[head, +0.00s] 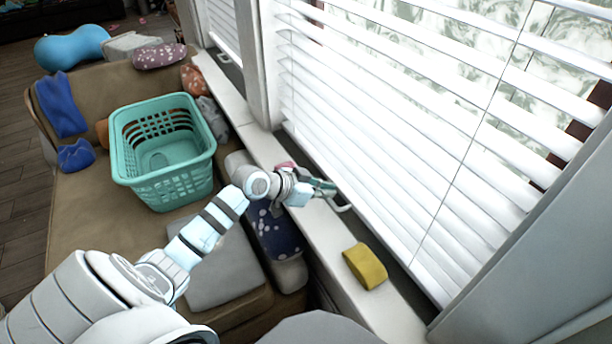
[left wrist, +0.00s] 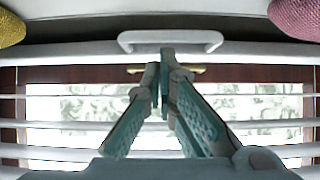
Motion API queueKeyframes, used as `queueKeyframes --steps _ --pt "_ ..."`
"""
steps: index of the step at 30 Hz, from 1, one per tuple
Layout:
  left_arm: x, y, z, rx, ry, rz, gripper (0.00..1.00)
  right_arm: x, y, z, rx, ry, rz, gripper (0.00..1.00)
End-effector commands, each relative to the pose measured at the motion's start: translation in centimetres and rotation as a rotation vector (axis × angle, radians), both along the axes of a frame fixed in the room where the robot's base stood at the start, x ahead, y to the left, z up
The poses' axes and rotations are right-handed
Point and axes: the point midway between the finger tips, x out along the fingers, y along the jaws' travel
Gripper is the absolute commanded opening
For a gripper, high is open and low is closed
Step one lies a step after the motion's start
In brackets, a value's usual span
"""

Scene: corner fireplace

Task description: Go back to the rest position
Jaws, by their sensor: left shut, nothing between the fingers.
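My left arm reaches in from the lower left of the head view. My left gripper (head: 328,188) is over the window sill, close to the blinds. Its green fingers are shut and empty; the left wrist view shows the fingertips together (left wrist: 161,78). A white handle-like bar (left wrist: 170,41) shows just beyond the fingertips; I cannot tell whether they touch it. My right gripper is not in view.
White blinds (head: 400,120) cover the window beside the gripper. A yellow sponge-like block (head: 365,266) and a partly hidden pink object (left wrist: 297,17) are on the sill (head: 232,101). A teal laundry basket (head: 165,187) stands on the brown sofa (head: 85,215).

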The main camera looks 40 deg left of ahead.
Motion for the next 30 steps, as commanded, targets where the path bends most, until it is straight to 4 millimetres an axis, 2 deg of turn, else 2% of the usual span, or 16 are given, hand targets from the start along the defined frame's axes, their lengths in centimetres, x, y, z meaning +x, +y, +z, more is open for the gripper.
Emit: queueKeyframes --steps 1,3,9,12,16,22,26,29,30 --pt "-0.1 0.1 1.7 0.001 0.0 -0.001 0.0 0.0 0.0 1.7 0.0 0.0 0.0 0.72" --pt "-0.2 0.2 3.2 0.001 0.0 -0.001 0.0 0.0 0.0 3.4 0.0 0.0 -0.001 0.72" --pt "-4.9 2.4 6.1 0.013 0.006 -0.005 0.0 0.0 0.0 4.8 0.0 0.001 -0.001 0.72" --pt "-6.6 3.1 7.3 0.009 0.006 -0.005 0.0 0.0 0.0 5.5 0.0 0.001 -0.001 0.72" --pt "-7.6 3.5 8.1 0.004 0.003 -0.004 0.0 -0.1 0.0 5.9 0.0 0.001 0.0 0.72" --pt "-7.7 3.5 8.1 0.0 0.0 -0.002 0.0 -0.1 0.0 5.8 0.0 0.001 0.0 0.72" --pt "-7.5 5.0 6.6 0.003 0.011 0.054 0.0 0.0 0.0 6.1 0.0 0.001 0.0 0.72" --pt "-8.0 8.9 1.8 0.021 0.052 0.202 0.0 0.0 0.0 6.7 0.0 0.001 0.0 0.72" --pt "-8.9 10.7 -1.2 0.037 0.085 0.279 0.0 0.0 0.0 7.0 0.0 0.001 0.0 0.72"
